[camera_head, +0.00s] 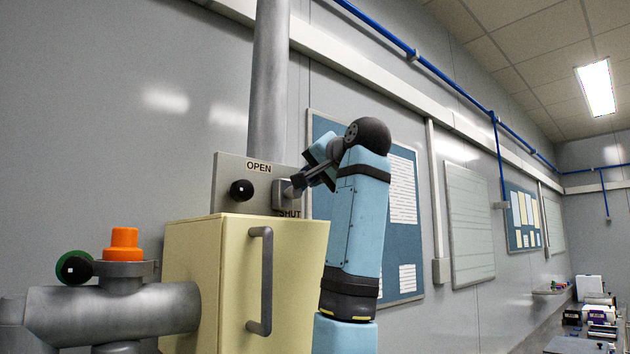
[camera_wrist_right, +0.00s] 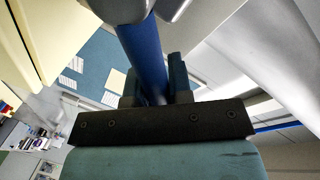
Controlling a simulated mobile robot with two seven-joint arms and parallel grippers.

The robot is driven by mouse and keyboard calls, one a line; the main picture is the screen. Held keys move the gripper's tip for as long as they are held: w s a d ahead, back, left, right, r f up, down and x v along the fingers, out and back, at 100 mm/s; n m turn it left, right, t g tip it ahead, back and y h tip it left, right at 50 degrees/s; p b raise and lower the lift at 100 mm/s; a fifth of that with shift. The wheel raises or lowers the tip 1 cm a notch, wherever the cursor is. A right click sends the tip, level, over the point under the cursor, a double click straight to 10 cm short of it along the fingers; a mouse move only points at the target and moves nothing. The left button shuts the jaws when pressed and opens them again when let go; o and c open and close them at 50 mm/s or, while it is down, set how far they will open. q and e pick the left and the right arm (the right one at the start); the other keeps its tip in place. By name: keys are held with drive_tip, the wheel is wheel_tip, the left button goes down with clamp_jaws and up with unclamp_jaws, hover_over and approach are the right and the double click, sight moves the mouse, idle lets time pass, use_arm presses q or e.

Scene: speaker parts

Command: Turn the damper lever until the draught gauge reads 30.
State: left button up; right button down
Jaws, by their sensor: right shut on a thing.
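The damper plate (camera_head: 228,172), marked OPEN at the top and SHUT at the lower right, stands in front of the grey flue pipe. A black round knob (camera_head: 242,190) with a white square sits on its left half. My right gripper (camera_head: 296,184) is at the plate's right edge, by SHUT. In the right wrist view my right gripper (camera_wrist_right: 155,88) is shut around a blue bar (camera_wrist_right: 140,45), which looks like the damper lever's grip. Most of the lever is hidden in the head view. No draught gauge reading is legible. My left gripper is out of view.
Below the plate is a cream cabinet (camera_head: 205,265) with a grey handle (camera_head: 262,280). At left, a grey pipe (camera_head: 115,312) carries an orange cap (camera_head: 124,243) and a green-and-black round part (camera_head: 74,268). A blue notice board (camera_head: 405,268) hangs behind my right arm.

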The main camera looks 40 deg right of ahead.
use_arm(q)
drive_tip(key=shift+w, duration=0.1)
use_arm(e)
drive_tip(key=shift+a+r, duration=0.1)
drive_tip(key=shift+r, duration=0.05)
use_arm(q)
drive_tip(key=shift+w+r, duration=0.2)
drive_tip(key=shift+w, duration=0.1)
use_arm(e)
drive_tip(key=shift+n, duration=0.3)
drive_tip(key=shift+r, duration=0.1)
drive_tip(key=c, duration=1)
unclamp_jaws()
drive_tip(key=shift+c, duration=0.2)
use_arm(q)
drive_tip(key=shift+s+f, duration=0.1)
